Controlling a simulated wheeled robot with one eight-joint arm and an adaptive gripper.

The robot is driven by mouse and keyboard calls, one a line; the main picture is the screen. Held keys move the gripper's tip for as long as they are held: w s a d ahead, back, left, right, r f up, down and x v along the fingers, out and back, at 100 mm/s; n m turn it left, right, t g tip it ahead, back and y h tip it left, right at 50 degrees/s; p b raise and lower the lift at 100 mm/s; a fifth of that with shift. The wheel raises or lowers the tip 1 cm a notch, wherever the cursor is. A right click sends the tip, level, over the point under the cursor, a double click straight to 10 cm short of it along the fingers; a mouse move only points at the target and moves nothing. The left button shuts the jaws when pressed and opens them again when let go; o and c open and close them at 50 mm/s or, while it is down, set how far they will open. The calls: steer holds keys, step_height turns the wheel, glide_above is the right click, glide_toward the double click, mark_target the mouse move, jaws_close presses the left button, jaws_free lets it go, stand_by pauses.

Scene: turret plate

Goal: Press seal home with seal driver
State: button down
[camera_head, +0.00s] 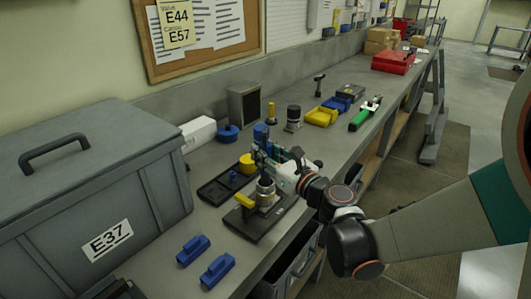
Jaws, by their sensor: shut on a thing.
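My gripper (268,152) reaches in from the right, above a dark plate (263,229) on the bench. It is shut on an upright tool with a blue top (261,131), which looks like the seal driver. Below it, a round metal housing (266,188) stands on the plate, with a yellow clamp-like part (244,201) at its left. The tool's lower end is close over the housing; I cannot tell whether they touch. The seal is too small or hidden to make out.
A black tray (210,194) with a blue piece lies left of the plate. Two blue blocks (193,250) lie in front. A large grey case (90,185) labelled E37 fills the left.

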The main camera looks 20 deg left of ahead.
mark_target(266, 129)
steer(key=shift+r+p, duration=2.5)
steer(key=shift+r, duration=1.25)
steer(key=shift+d, duration=0.1)
